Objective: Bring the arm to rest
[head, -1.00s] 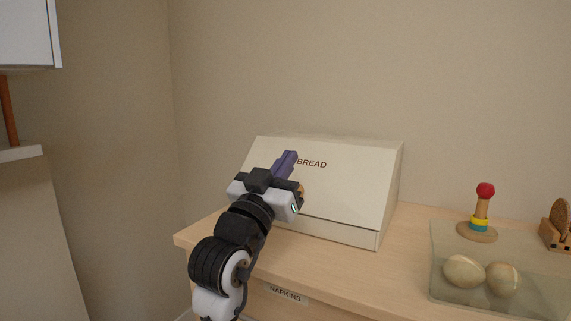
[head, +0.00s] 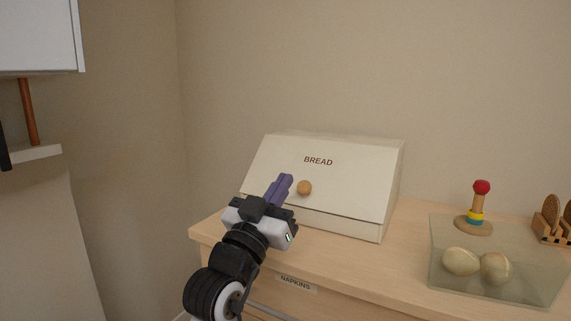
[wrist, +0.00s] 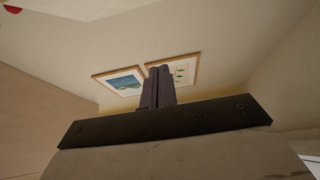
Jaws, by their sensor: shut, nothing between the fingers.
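My gripper (head: 280,187) is in front of the left part of the cream bread box (head: 345,175), its purple fingers together and empty. The fingers also show in the wrist view (wrist: 158,87), close side by side with nothing between them. The box's sloping lid is down and bears the word BREAD. Its round wooden knob (head: 304,188) is in plain view just right of the fingertips. I cannot tell the exact gap between the fingers and the lid. My arm comes up from the bottom of the head view and hides part of the counter's front edge.
The wooden counter (head: 400,262) has a drawer labelled NAPKINS (head: 295,283). To the right stand a clear bin (head: 540,285) with two pale round things, a ring stacker (head: 476,215) and a wooden rack (head: 550,228). A white cabinet (head: 38,38) hangs at upper left.

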